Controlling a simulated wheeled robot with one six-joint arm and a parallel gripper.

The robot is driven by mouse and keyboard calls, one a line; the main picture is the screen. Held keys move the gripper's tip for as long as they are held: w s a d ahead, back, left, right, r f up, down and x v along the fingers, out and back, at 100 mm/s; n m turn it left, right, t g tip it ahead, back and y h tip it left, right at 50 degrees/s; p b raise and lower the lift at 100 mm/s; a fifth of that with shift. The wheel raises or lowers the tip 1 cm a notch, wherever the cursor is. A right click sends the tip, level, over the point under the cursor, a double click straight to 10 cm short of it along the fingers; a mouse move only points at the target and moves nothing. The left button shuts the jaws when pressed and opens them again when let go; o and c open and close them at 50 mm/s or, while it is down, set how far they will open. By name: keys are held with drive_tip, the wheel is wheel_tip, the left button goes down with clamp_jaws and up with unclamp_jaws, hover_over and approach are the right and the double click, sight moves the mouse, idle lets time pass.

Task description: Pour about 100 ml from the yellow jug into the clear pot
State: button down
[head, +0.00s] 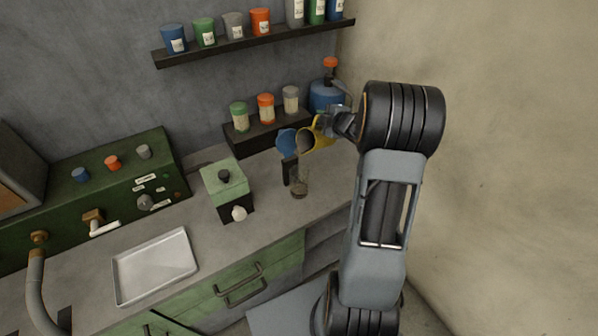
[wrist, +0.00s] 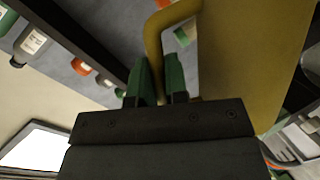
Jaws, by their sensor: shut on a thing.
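The yellow jug (head: 322,136) is held in the air above the counter, tilted with its mouth towards the left. In the wrist view the yellow jug (wrist: 245,60) fills the upper right, with its handle beside the fingers. My gripper (head: 331,124) is shut on the jug's handle; its green fingers (wrist: 160,82) show in the wrist view. The clear pot (head: 299,188) stands on the counter below the jug's mouth. A faint thin line shows between mouth and pot; I cannot tell whether it is liquid. The level in the pot is too small to read.
A dark upright thing (head: 289,171) and a blue round thing (head: 286,141) are close left of the jug. A green-topped box (head: 225,184) stands further left, and a metal tray (head: 155,266) lies at the front left. A low riser with jars (head: 266,108) and a blue container (head: 326,96) are behind.

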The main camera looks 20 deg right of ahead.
drive_tip(key=shift+r, duration=0.1)
idle(0.3)
drive_tip(key=d+m+p, duration=0.1)
drive_tip(key=p, duration=0.3)
drive_tip(key=shift+w+y, duration=0.15)
drive_tip(key=shift+y, duration=0.15)
drive_tip(key=shift+f+p, duration=0.2)
drive_tip(key=shift+p, duration=0.2)
drive_tip(key=shift+f+g, duration=0.15)
drive_tip(key=shift+g, duration=0.15)
drive_tip(key=shift+d+m, duration=0.1)
drive_tip(key=shift+m, duration=0.2)
